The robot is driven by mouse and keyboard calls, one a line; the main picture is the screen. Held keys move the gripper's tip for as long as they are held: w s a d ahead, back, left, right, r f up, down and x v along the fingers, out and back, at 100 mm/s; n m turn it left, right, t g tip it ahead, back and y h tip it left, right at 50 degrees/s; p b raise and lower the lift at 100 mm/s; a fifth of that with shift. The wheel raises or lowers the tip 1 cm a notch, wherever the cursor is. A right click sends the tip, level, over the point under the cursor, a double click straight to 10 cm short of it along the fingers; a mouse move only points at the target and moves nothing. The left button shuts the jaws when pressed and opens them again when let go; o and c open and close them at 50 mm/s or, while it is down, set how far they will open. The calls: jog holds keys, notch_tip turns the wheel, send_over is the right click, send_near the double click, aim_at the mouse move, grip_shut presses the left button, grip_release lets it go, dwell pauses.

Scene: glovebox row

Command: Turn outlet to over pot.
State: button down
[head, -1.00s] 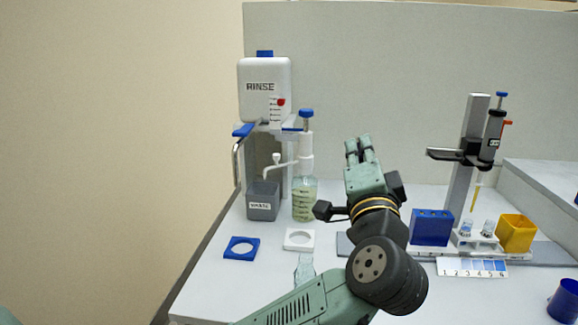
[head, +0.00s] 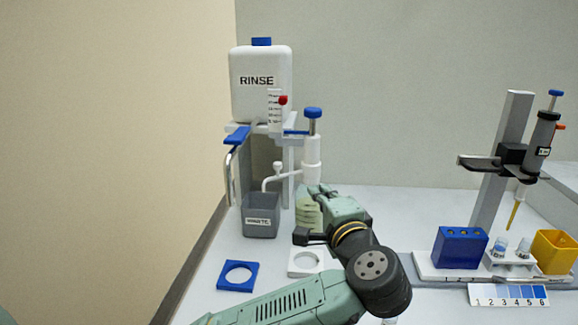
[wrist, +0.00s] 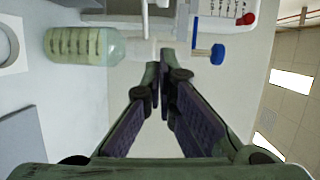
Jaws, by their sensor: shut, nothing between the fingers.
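A bottle-top dispenser with a white body (head: 311,160) and blue knob (head: 313,113) stands on a bottle of pale liquid (head: 306,212). Its thin white outlet (head: 280,180) points left, its end by the grey pot (head: 261,222), whose label seems to read WASTE. I cannot tell whether the outlet end is exactly over this pot. My gripper (head: 318,190) is shut and empty, in front of the dispenser's lower body in the head view. In the wrist view the fingertips (wrist: 157,66) are close to the white body (wrist: 146,50); contact is unclear. My gripper partly hides the bottle.
A RINSE tank (head: 260,83) with a blue lever (head: 237,137) stands behind the dispenser. A pipette stand (head: 505,150), blue block (head: 460,247) and yellow cup (head: 555,252) stand right.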

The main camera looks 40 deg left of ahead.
jog(key=p, duration=0.3)
send_near(295, 172)
notch_tip(295, 172, up, 3)
jog(key=w, duration=0.2)
jog(key=shift+s+a+f+p, duration=0.15)
jog(key=shift+a+p, duration=0.3)
jog(key=shift+a, duration=0.75)
jog(key=shift+s+a+f+p, duration=0.1)
jog(key=shift+a+f+p, duration=0.25)
jog(key=shift+a, duration=0.9)
jog(key=shift+a, duration=0.15)
jog(key=shift+a+m+t+h, duration=0.2)
jog(key=shift+m+t+h, duration=0.1)
jog(key=shift+t+h, duration=0.1)
